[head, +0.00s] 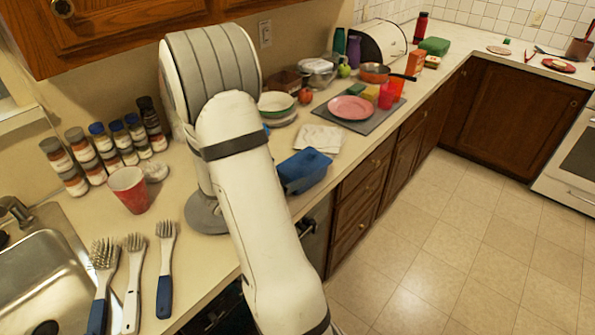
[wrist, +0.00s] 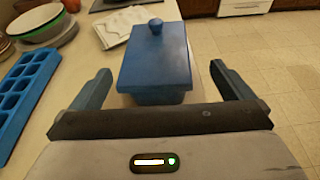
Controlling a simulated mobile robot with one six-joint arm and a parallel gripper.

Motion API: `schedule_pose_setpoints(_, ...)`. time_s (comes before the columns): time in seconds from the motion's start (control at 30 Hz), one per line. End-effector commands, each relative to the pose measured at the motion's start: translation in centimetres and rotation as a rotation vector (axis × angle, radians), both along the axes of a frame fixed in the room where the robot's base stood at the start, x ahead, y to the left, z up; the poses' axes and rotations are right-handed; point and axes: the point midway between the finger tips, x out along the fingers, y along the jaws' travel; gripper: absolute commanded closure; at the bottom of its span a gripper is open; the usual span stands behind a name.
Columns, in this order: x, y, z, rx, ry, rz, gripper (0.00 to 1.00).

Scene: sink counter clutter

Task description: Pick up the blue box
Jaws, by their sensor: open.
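The blue box (head: 305,170) sits near the counter's front edge in the head view, just right of my arm, which hides part of its left side. In the wrist view the blue box (wrist: 155,60) has a lid with a round knob and lies ahead of my gripper (wrist: 165,82). My gripper is open, with one finger to the left of the box's near end and one to the right. Both fingers look apart from the box. The head view does not show my gripper's fingers.
A blue ice tray (wrist: 25,95) lies left of my gripper. A white cloth (head: 308,138) lies behind the box, and a pink plate (head: 352,108) rests on a grey mat farther along. The counter drops to open floor (head: 430,260) on the right.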

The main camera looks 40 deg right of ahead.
Motion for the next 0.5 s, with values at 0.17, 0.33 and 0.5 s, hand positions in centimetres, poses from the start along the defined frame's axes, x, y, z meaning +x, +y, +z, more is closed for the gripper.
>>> schedule_pose_setpoints(0.17,0.6,-1.5,-0.7,-0.014,0.028,0.030,0.00)
schedule_pose_setpoints(0.33,0.7,-3.3,-1.2,-0.013,0.027,0.030,0.00)
schedule_pose_setpoints(0.5,0.9,-5.8,-1.9,-0.012,0.026,0.027,0.00)
